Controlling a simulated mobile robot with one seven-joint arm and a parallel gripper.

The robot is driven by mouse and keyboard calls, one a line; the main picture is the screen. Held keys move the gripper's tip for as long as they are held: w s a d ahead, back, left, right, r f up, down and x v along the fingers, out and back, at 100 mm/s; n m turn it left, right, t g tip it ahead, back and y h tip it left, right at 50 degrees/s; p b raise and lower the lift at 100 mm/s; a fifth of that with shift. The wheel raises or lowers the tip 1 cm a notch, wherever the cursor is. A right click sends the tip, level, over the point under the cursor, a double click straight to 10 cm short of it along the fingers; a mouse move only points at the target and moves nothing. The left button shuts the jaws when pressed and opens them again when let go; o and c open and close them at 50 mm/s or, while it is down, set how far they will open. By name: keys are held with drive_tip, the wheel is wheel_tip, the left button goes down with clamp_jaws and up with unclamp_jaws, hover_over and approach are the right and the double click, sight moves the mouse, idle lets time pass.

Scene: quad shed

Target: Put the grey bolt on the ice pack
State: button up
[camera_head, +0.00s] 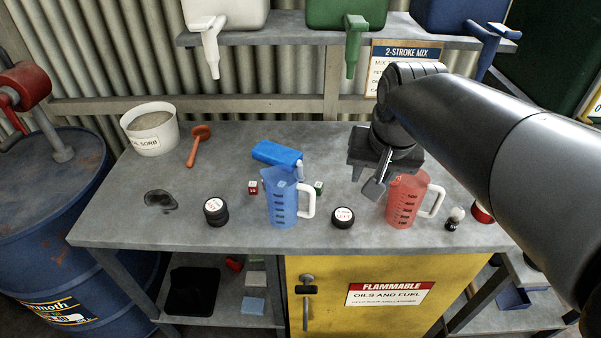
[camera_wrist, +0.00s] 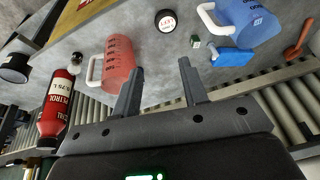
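The ice pack looks to be the flat blue block (camera_head: 277,152) lying on the grey bench behind the blue jug (camera_head: 281,205). It also shows in the wrist view (camera_wrist: 232,57). Part of the bench is hidden behind the jugs and my arm. My gripper (camera_head: 376,187) is above the bench, right of the ice pack and by the red jug (camera_head: 405,201). In the wrist view its two fingers (camera_wrist: 160,66) are spread apart with nothing between them.
A green die (camera_head: 319,187), a red die (camera_head: 253,187) and two black-sided round tins (camera_head: 216,212) (camera_head: 343,217) surround the blue jug. A red petrol bottle (camera_wrist: 57,108) is near the right end. The bench's front left is fairly clear.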

drive_tip(key=w+a+f+m+g, duration=0.2)
drive_tip(key=w+a, duration=0.3)
drive_tip(key=w, duration=0.7)
drive_tip(key=m+g, duration=0.2)
hover_over(300, 165)
wheel_tip(300, 165, down, 8)
drive_tip(key=f, duration=0.5)
drive_tip(key=shift+s+f, duration=0.4)
drive_tip(key=shift+w+f, duration=0.2)
drive_tip(key=shift+f, duration=1.15)
drive_tip(key=shift+w+f, duration=0.2)
drive_tip(key=shift+f, duration=1.1)
drive_tip(key=shift+c, duration=0.4)
clamp_jaws()
